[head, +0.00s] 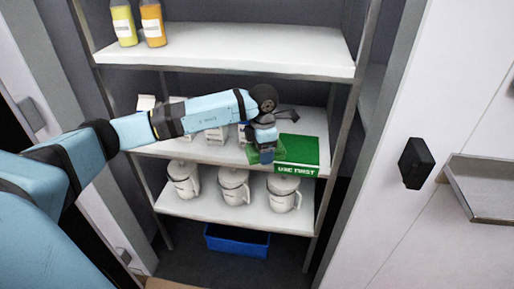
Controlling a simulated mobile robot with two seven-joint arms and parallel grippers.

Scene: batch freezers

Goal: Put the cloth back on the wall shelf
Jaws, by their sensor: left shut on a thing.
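My left gripper (266,150) reaches in from the left, over the middle board of the wire-and-post shelf unit. It is shut on a small dark bluish-green item, mostly hidden by the jaws, and I cannot tell what it is. It is at the left part of a green mat (300,150) marked "USE FIRST"; I cannot tell whether it touches the mat. No cloth can be made out clearly. A small grey wall shelf (482,205) shows at the right edge, with no cloth seen on it. My right gripper is out of view.
White tubs (214,136) stand behind my left arm on the middle board. Several lidded white jugs (234,186) stand on the lower board (205,207). A blue crate (237,241) is on the floor below. Yellow (123,24) and orange bottles (153,24) stand on the top board (240,50).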

